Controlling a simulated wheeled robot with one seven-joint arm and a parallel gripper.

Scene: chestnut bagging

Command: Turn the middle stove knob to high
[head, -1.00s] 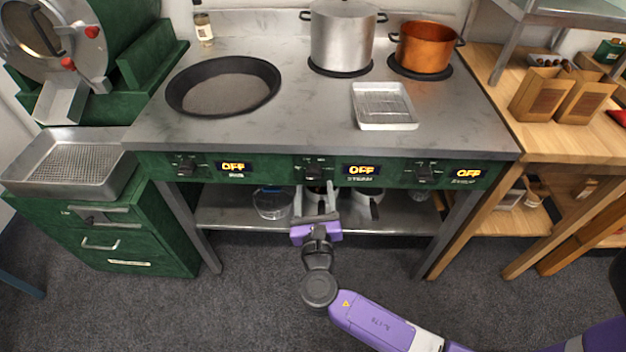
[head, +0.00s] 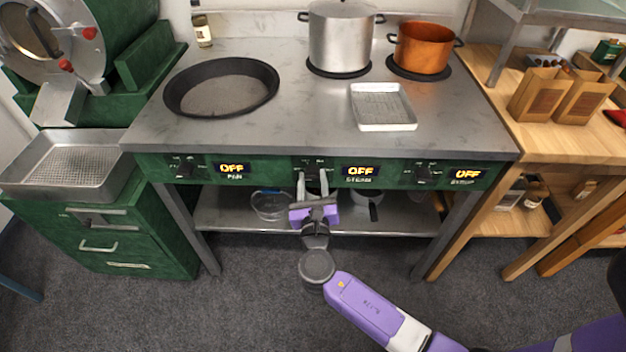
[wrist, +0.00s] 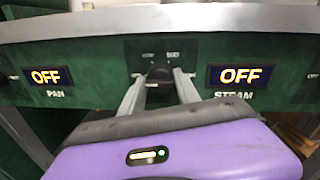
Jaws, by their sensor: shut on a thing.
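The middle stove knob (wrist: 159,74) is a black knob on the green front panel. In the wrist view it sits between the "PAN" display (wrist: 50,77) and the "STEAM" display (wrist: 240,76), both reading OFF. My gripper (wrist: 160,80) has its two pale fingers on either side of the knob, shut on it. In the head view my gripper (head: 312,176) reaches up to the panel from below, and its fingers largely cover the knob. The STEAM display (head: 361,171) also reads OFF there.
A black pan (head: 222,62), a steel pot (head: 340,40), an orange pot (head: 423,50) and a small wire-racked tray (head: 382,126) stand on the stove top. The left knob (head: 184,168) and right knob (head: 424,174) flank the middle one. A lower shelf (head: 240,218) holds containers.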

